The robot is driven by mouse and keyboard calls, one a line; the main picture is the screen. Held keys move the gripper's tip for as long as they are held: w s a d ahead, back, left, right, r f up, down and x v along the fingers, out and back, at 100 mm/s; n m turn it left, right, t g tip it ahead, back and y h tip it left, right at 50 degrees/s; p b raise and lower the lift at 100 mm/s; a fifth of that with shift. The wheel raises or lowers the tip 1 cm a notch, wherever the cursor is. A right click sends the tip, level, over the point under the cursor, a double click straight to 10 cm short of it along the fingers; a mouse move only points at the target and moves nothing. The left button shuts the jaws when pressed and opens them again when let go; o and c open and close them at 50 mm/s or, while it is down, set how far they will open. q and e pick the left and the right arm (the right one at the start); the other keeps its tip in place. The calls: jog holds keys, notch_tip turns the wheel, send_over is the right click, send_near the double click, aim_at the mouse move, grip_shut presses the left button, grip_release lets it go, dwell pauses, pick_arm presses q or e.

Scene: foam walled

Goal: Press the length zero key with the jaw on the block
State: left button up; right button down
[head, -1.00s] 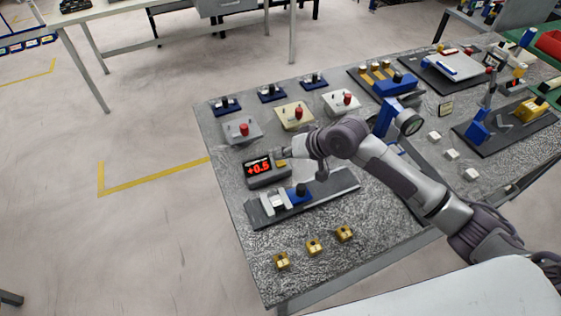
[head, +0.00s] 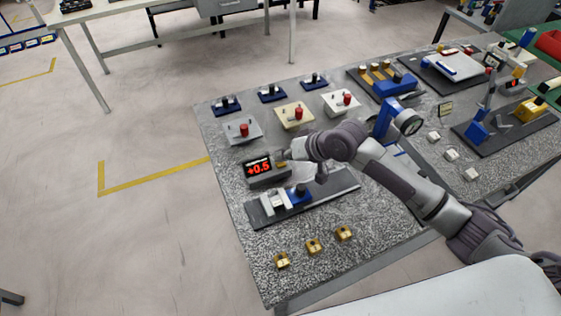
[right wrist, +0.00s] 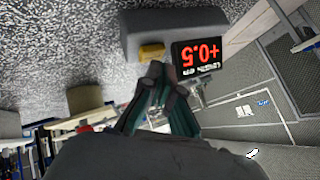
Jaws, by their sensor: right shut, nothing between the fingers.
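The length display (head: 259,168) is a grey box with a red readout of +0.5. It also shows upside down in the right wrist view (right wrist: 198,54). Its yellow key (right wrist: 152,52) sits beside the readout. My right gripper (right wrist: 154,70) is shut and empty, its fingertips close to the key. I cannot tell whether they touch it. In the head view the right gripper (head: 286,156) partly hides the key. The measuring slide, with a black base (head: 335,184), pale jaws (head: 273,201) and a blue carriage (head: 299,194), lies in front of the display. I cannot clearly make out a block between the jaws. My left gripper is not in view.
Several yellow blocks, one of them here (head: 314,246), stand on the speckled table (head: 375,222) near its front. Boxes with red knobs (head: 298,113) stand behind the display. A round dial on a blue stand (head: 407,122) is right of my forearm.

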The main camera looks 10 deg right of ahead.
aim_at(283, 163)
jog(key=shift+f, duration=0.45)
dwell(0.6)
jog(key=shift+r, duration=0.1)
jog(key=shift+r+p, duration=0.8)
jog(key=shift+p, duration=0.3)
notch_tip(283, 163, up, 5)
jog(key=p, duration=0.5)
jog(key=shift+p, duration=0.3)
